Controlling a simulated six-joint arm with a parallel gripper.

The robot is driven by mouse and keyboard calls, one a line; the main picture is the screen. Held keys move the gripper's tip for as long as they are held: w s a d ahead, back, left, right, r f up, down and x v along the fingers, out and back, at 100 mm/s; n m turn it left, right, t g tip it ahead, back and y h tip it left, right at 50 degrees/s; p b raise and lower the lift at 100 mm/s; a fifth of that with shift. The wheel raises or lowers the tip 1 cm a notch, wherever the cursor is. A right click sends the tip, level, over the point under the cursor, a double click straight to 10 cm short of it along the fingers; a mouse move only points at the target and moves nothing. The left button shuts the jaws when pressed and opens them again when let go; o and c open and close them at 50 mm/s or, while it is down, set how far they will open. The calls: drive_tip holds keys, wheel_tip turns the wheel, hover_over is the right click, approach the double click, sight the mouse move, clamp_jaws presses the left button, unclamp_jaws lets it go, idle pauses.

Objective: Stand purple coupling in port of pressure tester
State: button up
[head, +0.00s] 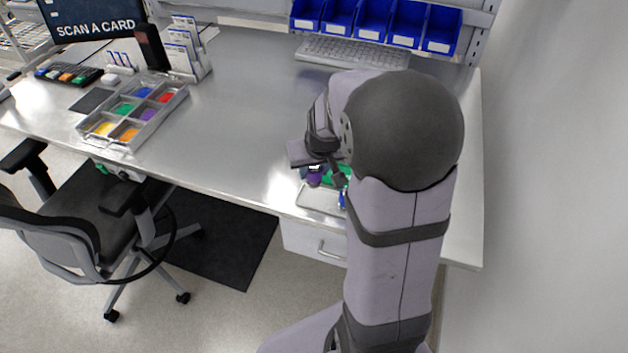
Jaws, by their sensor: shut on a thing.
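My gripper (321,172) is over the front edge of the bench, at the centre of the head view, partly hidden by my own wrist and arm. It is shut on a small purple piece (314,180), which looks like the purple coupling. Its tilt is too small to tell. A green object (336,175) shows just right of the purple piece, mostly hidden behind my arm. I cannot tell whether it is part of the pressure tester. No port is clearly visible, and I cannot tell whether the purple piece touches anything below.
A pale flat tray (315,201) lies at the bench's front edge, with a small blue item (342,199) beside my arm. A sorting tray (164,111) with coloured compartments stands left. A keyboard (352,52) and blue bins (372,20) are at the back. The bench's middle is clear.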

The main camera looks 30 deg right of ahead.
drive_tip(key=shift+r, duration=1.85)
drive_tip(key=shift+w+d+r, duration=0.25)
drive_tip(key=shift+w+d, duration=0.1)
drive_tip(key=shift+w, duration=0.05)
drive_tip(key=w+d+r+p, duration=0.2)
drive_tip(key=w+d+p, duration=0.5)
drive_tip(key=w+d, duration=0.5)
drive_tip(key=d, duration=0.3)
drive_tip(key=shift+w+d+r, duration=0.2)
drive_tip(key=shift+w+d, duration=0.2)
drive_tip(key=shift+f, duration=0.15)
drive_tip(key=shift+f+b, duration=1.55)
drive_tip(key=shift+f, duration=0.8)
drive_tip(key=shift+f, duration=0.3)
drive_tip(key=shift+f+b, duration=0.7)
